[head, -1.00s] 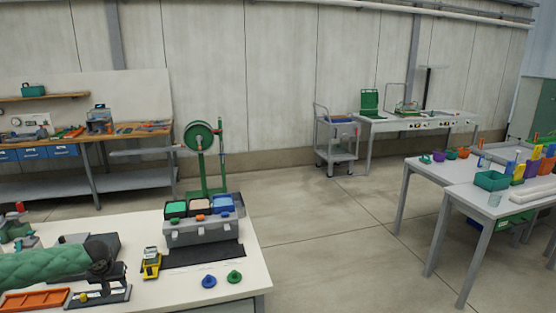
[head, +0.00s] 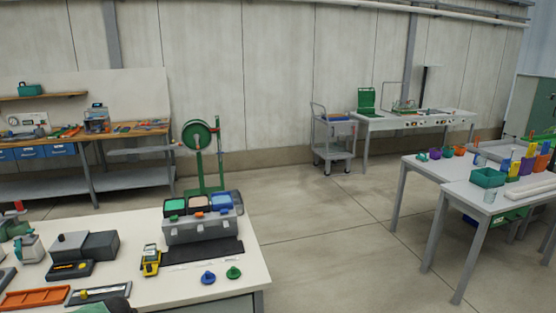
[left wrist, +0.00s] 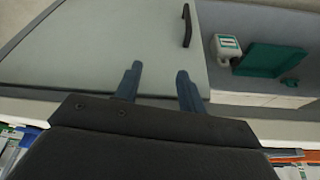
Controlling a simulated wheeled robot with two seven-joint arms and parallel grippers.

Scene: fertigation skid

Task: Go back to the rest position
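My left gripper (left wrist: 159,72) shows in the left wrist view with its two blue-grey fingers apart and nothing between them. It is over or in front of a pale panel (left wrist: 90,45) with a black handle (left wrist: 187,25); the distance is hard to tell. In the head view only a bit of my left arm, green sleeve and a black part, shows at the bottom left edge; the fingers are hidden there. My right gripper is in neither view.
The near white table (head: 205,278) holds a grey case with bins (head: 200,228), a dark grey box (head: 84,245), a yellow meter (head: 151,260), an orange tray (head: 35,299) and two knobs. A teal tray (left wrist: 272,60) shows in the left wrist view. Open floor lies right of the table.

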